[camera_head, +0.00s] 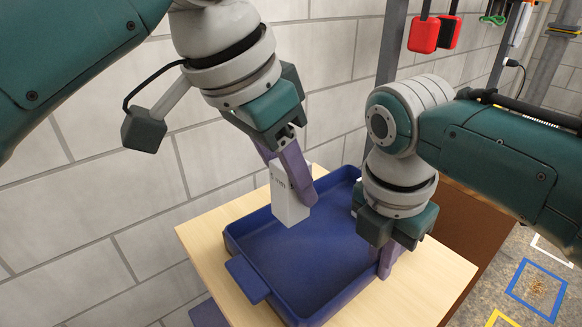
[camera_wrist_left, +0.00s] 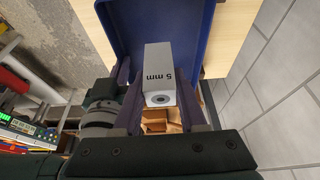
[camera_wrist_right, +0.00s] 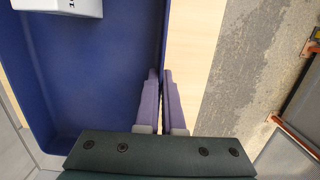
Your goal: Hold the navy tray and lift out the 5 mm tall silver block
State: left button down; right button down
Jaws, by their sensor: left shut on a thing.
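The navy tray (camera_head: 248,280) lies on a light wooden table, with its tab toward the near left. The silver block (camera_head: 288,208), marked "5 mm" in the left wrist view (camera_wrist_left: 159,66), stands nearly upright over the far part of the tray. My left gripper (camera_head: 300,192) is shut on the block, one purple finger on each side. I cannot tell whether the block's lower end touches the tray floor. My right gripper (camera_head: 387,265) points down at the tray's right wall; in the right wrist view (camera_wrist_right: 160,75) its fingers are closed on that wall.
The wooden table (camera_head: 415,285) has bare room at the near right. A block wall (camera_head: 100,200) stands close behind and to the left. Red and black hanging items (camera_head: 424,36) are at the upper right. A blue floor marking (camera_head: 538,290) lies beyond the table.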

jog(key=c, duration=1)
grip_release()
jog(key=shift+o, duration=0.2)
